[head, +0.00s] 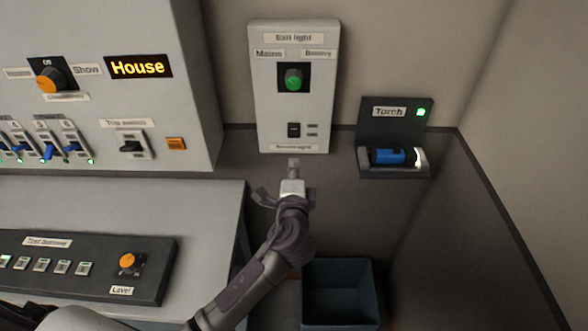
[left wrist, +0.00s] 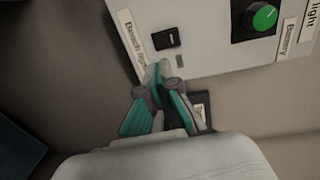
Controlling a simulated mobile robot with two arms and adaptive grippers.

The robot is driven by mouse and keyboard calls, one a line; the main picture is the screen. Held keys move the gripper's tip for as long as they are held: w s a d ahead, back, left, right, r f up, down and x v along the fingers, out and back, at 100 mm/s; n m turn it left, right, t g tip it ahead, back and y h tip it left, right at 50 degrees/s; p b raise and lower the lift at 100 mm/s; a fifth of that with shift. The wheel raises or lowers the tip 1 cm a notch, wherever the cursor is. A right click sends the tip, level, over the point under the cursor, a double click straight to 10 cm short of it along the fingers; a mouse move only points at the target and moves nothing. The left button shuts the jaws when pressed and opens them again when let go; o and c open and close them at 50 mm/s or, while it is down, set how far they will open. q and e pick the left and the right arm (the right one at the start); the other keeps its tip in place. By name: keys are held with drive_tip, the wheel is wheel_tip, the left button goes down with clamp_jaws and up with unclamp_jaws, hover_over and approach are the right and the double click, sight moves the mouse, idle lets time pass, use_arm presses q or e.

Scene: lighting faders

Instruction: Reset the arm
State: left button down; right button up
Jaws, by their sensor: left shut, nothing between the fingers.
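My left gripper (head: 294,164) is shut and empty, raised just below the lower edge of the exit light panel (head: 265,105). In the left wrist view its fingertips (left wrist: 158,72) are together, close in the picture to the panel's black rocker switch (left wrist: 166,38). I cannot tell whether they touch the panel. The switch (head: 293,130) sits below the panel's green knob (head: 293,78), which lies between the Mains and Battery labels. My left arm reaches up from the bottom of the head view. My right gripper is not in view.
A blue torch (head: 388,157) lies in a dark wall holder (head: 380,127) on the right, beside a lit green lamp. A dark bin (head: 340,264) stands below. A control cabinet (head: 185,60) and a desk (head: 205,205) with a black console (head: 75,287) fill the left.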

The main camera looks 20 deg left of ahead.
use_arm(q)
drive_tip(key=shift+s+d, duration=0.1)
drive_tip(key=shift+s, duration=0.25)
drive_tip(key=s+a+f+n+g+h+b, duration=0.1)
drive_tip(key=s+f+g, duration=0.25)
drive_tip(key=f, duration=0.95)
drive_tip(key=s+f+n+g+h+b, duration=0.15)
drive_tip(key=s+f, duration=0.25)
drive_tip(key=f, duration=0.8)
drive_tip(key=s+a+f+n+g+h, duration=0.1)
drive_tip(key=s+f+g, duration=0.25)
drive_tip(key=f, duration=0.95)
drive_tip(key=s+a+f+n+g+b, duration=0.1)
drive_tip(key=s+f+n+g, duration=0.1)
drive_tip(key=s+f, duration=0.5)
drive_tip(key=s+a+f+n+g, duration=0.2)
drive_tip(key=s+f, duration=0.6)
drive_tip(key=s, duration=1)
drive_tip(key=s+a+f+n+g+h+b, duration=0.1)
drive_tip(key=s+f+n, duration=0.4)
drive_tip(key=s, duration=0.8)
wheel_tip(320, 180, down, 3)
drive_tip(key=shift+s+a+f+g+b, duration=0.15)
drive_tip(key=shift+s+a+g+b, duration=0.15)
drive_tip(key=shift+a+g, duration=0.45)
drive_tip(key=shift+w+d, duration=0.1)
drive_tip(key=shift+d, duration=0.1)
